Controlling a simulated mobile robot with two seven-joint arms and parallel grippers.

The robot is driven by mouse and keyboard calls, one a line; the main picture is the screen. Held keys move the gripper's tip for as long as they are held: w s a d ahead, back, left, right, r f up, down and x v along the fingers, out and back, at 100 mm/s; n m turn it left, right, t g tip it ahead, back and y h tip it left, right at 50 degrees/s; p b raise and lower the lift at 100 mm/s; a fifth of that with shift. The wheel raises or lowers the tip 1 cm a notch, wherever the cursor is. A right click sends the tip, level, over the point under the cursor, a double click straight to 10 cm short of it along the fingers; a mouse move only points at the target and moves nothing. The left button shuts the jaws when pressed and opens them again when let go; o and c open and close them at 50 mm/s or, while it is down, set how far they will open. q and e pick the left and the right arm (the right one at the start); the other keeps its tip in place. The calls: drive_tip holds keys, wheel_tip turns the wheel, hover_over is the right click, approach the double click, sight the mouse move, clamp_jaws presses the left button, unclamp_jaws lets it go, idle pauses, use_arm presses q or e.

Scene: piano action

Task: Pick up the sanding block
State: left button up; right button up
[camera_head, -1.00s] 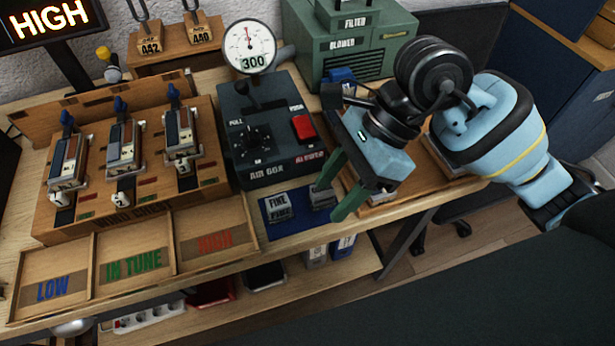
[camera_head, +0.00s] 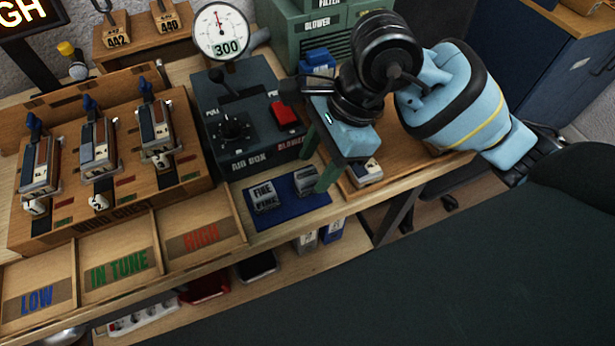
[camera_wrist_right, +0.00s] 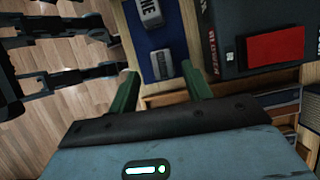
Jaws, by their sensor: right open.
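Two grey blocks lie on a blue mat (camera_head: 283,213) at the table's front edge. The left block (camera_head: 264,195) is labelled FINE; the right block (camera_head: 306,180) is partly beside my finger, and its label is not readable. My right gripper (camera_head: 317,164) is open and empty, its green fingers pointing down at the right block. In the right wrist view, the right block (camera_wrist_right: 162,64) lies just beyond the gap between the fingertips (camera_wrist_right: 161,82), and the FINE block (camera_wrist_right: 150,13) lies farther off. No contact with either block is visible. My left gripper is not in view.
The dark air box (camera_head: 245,118) with a lever and red button stands behind the mat. A wooden tray (camera_head: 215,210) lies to the left and a wooden board (camera_head: 410,160) to the right. A green blower case (camera_head: 325,25) is at the back.

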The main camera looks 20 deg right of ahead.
sight(305, 174)
drive_tip(key=x, duration=0.4)
drive_tip(key=shift+w+a+r, duration=0.1)
drive_tip(key=shift+w+a, duration=0.05)
drive_tip(key=shift+a, duration=0.1)
drive_tip(key=c, duration=0.9)
